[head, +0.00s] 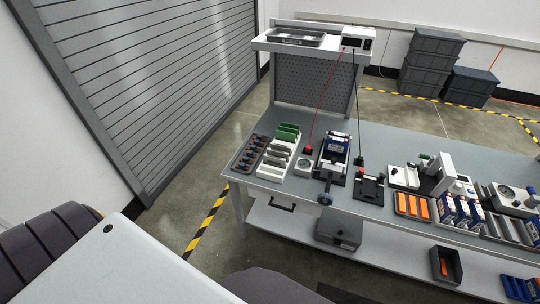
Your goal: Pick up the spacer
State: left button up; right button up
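No part is clearly identifiable as the spacer from this distance. A white rack (268,172) at the left end of the workbench (400,146) holds upright grey slabs (277,158) and green slabs (288,132); any of these may be spacers, but I cannot tell. A clamping fixture (327,172) right of the rack holds a blue and white block (337,144). A tray with orange pieces (412,206) lies farther right near the front edge. Neither of my grippers is in view.
A dark tray (249,153) of small parts is at the bench's left end. A white instrument (357,40) sits on the upper shelf, with red and black leads hanging down. A grey box (339,231) and dark bin (446,265) are on the lower shelf. Floor left of the bench is clear.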

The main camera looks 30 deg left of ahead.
aim_at(270, 151)
jog(key=i+j+u, duration=0.15)
jog(key=i+u, duration=0.3)
jog(key=i+j+u, duration=0.1)
jog(key=i+u, duration=0.15)
jog(key=u, duration=0.2)
